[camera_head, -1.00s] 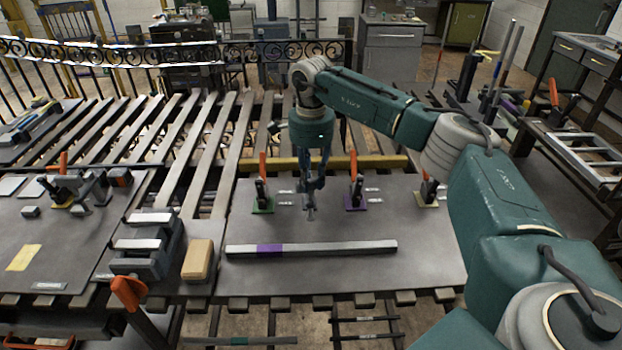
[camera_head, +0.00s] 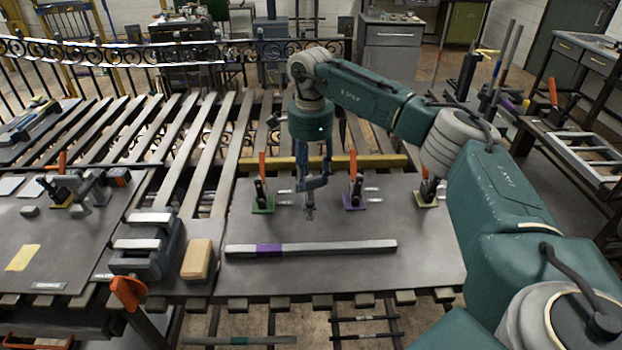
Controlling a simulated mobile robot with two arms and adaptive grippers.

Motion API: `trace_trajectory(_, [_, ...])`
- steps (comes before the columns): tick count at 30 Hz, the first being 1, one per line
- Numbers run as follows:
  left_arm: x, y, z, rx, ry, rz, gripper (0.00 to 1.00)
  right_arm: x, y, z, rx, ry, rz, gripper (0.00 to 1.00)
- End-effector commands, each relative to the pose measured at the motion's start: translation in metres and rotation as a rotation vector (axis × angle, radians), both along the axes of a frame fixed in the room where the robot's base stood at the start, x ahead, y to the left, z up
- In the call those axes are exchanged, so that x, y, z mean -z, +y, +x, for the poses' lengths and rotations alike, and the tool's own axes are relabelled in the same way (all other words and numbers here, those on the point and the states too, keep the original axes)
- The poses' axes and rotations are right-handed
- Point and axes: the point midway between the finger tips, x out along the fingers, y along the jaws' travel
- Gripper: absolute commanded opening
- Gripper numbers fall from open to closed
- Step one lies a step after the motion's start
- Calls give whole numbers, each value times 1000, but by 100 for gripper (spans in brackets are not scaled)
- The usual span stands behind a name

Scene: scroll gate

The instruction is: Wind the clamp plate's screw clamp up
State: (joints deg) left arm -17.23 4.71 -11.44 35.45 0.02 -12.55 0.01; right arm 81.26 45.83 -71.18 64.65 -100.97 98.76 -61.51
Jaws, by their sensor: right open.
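The grey clamp plate (camera_head: 320,275) lies flat on the slatted bench. Along its back edge stand upright orange-handled clamps: one on a green base (camera_head: 263,193), one on a purple base (camera_head: 355,192) and one on a yellow base (camera_head: 427,192). My right gripper (camera_head: 309,188) points down between the green-based and purple-based clamps and is open. A small grey upright piece (camera_head: 309,213) shows just under its fingers. I cannot tell whether this is the screw clamp's top, or whether the fingers touch it. My left gripper is out of view.
A long grey bar with a purple band (camera_head: 340,247) lies across the plate in front of the gripper. A tan block (camera_head: 197,260) and a grey stepped block (camera_head: 148,245) stand to the left. An orange knob (camera_head: 127,292) is at the front left. The plate's front is clear.

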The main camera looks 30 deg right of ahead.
Motion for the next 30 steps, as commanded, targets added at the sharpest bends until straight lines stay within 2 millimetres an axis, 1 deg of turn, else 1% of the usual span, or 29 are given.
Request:
trace_trajectory(1, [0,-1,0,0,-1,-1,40,-11,0,1,0,-4,1,42])
trace_trajectory(6, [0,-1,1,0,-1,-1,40,-49,0,1,0,-3,1,42])
trace_trajectory(9, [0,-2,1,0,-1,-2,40,-69,0,1,0,-2,2,42])
trace_trajectory(13, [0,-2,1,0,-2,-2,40,-88,0,1,0,-1,1,42])
trace_trajectory(15, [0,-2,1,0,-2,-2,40,-95,0,1,0,1,0,42])
trace_trajectory(19, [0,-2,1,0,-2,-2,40,-101,0,0,0,2,1,42])
trace_trajectory(28, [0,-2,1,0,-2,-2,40,-101,0,0,3,2,0,42])
trace_trajectory(30, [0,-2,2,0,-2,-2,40,-101,0,0,34,2,0,42])
